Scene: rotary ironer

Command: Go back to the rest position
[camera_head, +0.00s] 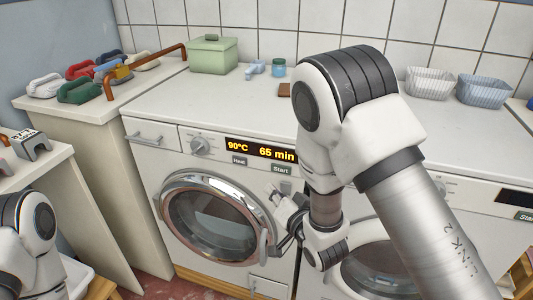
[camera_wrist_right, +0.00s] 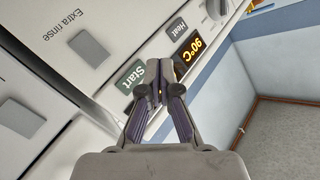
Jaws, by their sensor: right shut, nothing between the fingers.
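My right gripper (camera_head: 276,196) is in front of the first white washing machine (camera_head: 170,170), just below its Start button (camera_head: 281,169) and beside the round door (camera_head: 212,218). In the right wrist view its fingers (camera_wrist_right: 162,72) are closed together with nothing between them. They overlap the panel close to the Start button (camera_wrist_right: 130,77) and the Heat button (camera_wrist_right: 177,29); I cannot tell whether they touch it. The display (camera_head: 262,150) reads 90°C and 65 min. The door looks shut. My left arm shows at the lower left; its gripper is out of the picture.
A second washing machine (camera_head: 470,195) stands to the right, partly behind my right arm. The worktop holds a green box (camera_head: 213,56), small jars and two baskets (camera_head: 430,83). Several coloured irons (camera_head: 80,90) sit on the left counter (camera_head: 60,118).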

